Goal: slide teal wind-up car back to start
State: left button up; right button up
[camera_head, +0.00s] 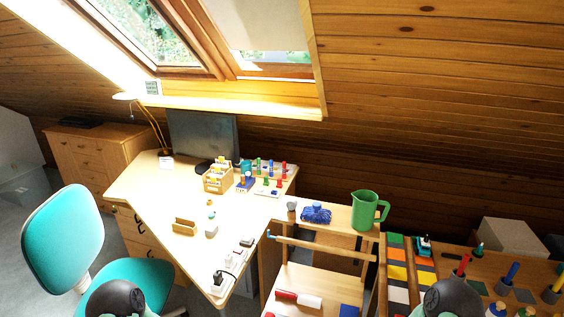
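A small teal object (424,243), which looks like the wind-up car, sits at the far end of the right one of two columns of coloured panels (425,262) on the wooden bench at the right. It is too small to make out its wheels or key. Neither of my grippers shows. Only dark rounded parts of my arms rise at the bottom edge, one at the left and one at the right, the right one in front of the bench's near part.
Pegs (511,272) stand on the bench right of the panels. A wooden rack (320,258) with a green jug (368,211) stands left of it. A cluttered desk (180,208) and teal chair (62,236) are further left.

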aim_at(423, 249)
jog(key=l+z, duration=0.1)
jog(key=z, duration=0.25)
jog(key=i+l+z, duration=0.1)
jog(key=z, duration=0.65)
jog(key=i+l, duration=0.05)
